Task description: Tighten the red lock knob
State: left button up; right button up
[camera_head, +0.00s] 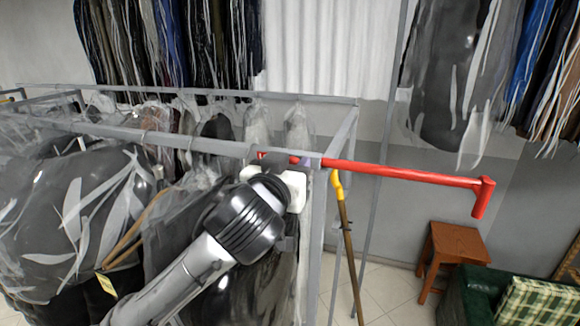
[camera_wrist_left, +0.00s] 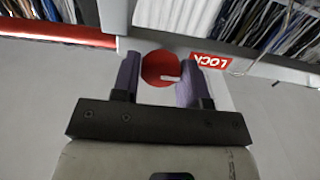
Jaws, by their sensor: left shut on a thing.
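The red lock knob (camera_wrist_left: 160,68) is a round red disc with a small pale mark, in the left wrist view. My left gripper (camera_wrist_left: 157,62) is shut on it, with one dark finger on each side. A red label reading LOCK (camera_wrist_left: 211,61) sits just right of the knob on a pale panel. In the head view my left wrist reaches up to the rail's end beside a white block (camera_head: 296,188) and mostly hides the knob and fingertips. A red bar with a short downturned end (camera_head: 400,172) extends right from there. My right gripper is not in view.
A grey metal rack (camera_head: 210,145) with plastic-covered garments (camera_head: 75,220) stands around and left of my arm. A yellow-handled stick (camera_head: 346,225) leans below the bar. A wooden stool (camera_head: 450,250) and a green seat (camera_head: 490,295) stand right; the floor between is clear.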

pick_arm(q)
jog(key=shift+c, duration=0.8)
jog(key=shift+m, duration=0.4)
jog(key=m, duration=1.7)
jog(key=shift+s+d+f, duration=0.1)
jog(key=shift+d+f, duration=0.05)
jog(key=shift+d, duration=0.05)
jog(key=o, duration=0.9)
jog(key=shift+c, duration=0.2)
